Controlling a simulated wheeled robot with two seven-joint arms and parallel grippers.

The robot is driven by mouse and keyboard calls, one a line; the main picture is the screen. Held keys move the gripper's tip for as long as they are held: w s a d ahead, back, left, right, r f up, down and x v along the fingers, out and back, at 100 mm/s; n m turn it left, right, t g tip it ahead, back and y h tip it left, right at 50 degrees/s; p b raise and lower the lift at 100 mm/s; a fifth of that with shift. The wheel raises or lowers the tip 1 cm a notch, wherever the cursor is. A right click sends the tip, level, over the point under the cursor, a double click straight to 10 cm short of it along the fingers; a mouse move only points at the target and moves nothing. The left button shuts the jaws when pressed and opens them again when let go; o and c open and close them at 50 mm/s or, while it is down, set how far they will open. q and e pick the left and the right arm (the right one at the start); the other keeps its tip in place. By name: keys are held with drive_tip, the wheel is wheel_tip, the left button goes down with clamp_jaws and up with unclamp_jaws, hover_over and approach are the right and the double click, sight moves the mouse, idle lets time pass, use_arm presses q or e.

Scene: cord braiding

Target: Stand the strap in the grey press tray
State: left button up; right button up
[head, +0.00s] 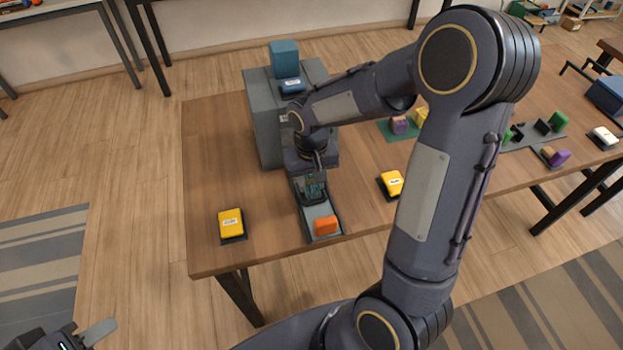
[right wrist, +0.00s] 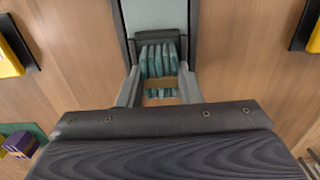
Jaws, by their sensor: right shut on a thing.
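In the head view the teal strap (head: 314,187) shows small under my right gripper (head: 315,180), over the grey press tray (head: 310,212). In the right wrist view the pale tray floor (right wrist: 155,14) runs beyond the strap, between dark rims. I cannot tell whether the strap touches the tray floor. My left gripper (head: 98,333) is at the bottom left, off the table, only partly visible.
An orange block (head: 325,225) sits at the tray's near end. Yellow buttons stand left (head: 231,223) and right (head: 392,184) of the tray. The grey press (head: 262,120) is behind, with a blue block (head: 285,58) on top. Coloured pieces lie farther right.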

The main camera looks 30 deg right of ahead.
sight(311, 182)
drive_tip(key=shift+f, duration=0.15)
drive_tip(key=o, duration=1)
wheel_tip(311, 182, up, 11)
drive_tip(key=shift+s+a+r+n+t+y+p, duration=0.15)
drive_tip(key=shift+s+a+r+t+y, duration=0.5)
drive_tip(key=shift+s, duration=2.2)
drive_tip(key=shift+s+a+r+n+t+y+p, duration=0.25)
drive_tip(key=shift+s+a+t+y, duration=0.7)
drive_tip(key=shift+s, duration=1.85)
drive_tip(key=shift+s+a+r+n+t+y+p, duration=0.1)
drive_tip(key=shift+s+a+r+t+y, duration=0.3)
drive_tip(key=shift+s+t, duration=1.65)
